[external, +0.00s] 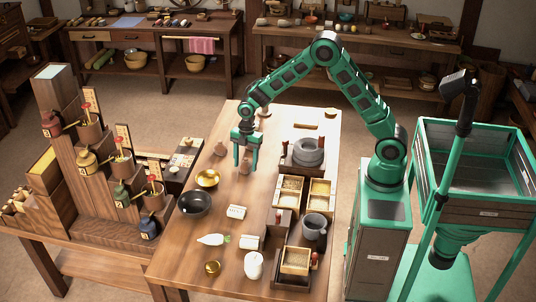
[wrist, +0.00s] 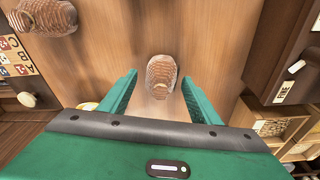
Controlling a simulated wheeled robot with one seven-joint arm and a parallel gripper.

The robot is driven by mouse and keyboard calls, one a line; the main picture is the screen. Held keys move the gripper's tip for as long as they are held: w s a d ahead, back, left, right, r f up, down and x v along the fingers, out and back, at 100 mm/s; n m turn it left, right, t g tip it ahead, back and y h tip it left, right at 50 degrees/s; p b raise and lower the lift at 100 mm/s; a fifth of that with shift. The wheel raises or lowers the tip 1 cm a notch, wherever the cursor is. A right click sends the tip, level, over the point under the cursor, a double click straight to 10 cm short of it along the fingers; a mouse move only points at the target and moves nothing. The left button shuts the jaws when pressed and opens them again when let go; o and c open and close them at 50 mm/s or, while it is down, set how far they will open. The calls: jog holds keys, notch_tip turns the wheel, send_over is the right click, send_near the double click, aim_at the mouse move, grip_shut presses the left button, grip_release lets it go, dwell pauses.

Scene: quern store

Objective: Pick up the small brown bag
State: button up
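The small brown bag (wrist: 161,75) is a ribbed, rounded tan-brown bundle on the wooden table (wrist: 210,25). In the wrist view it lies between and slightly beyond the fingertips of my gripper (wrist: 158,84), with a gap on each side. In the external view my gripper (external: 245,168) points straight down over the table, and the bag shows between its green fingers, partly hidden. The gripper is open and holds nothing. A second, similar brown bag (wrist: 47,15) lies at the upper left of the wrist view, and also in the external view (external: 220,148).
A gold bowl (external: 207,179) and a black bowl (external: 194,204) stand near the table's left edge. A stone quern (external: 308,152) and grain trays (external: 288,190) line the right side. A white radish (external: 212,239) and white jar (external: 254,265) are nearer the front.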

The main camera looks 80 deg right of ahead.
jog(key=c, duration=1)
jog(key=shift+r, duration=0.1)
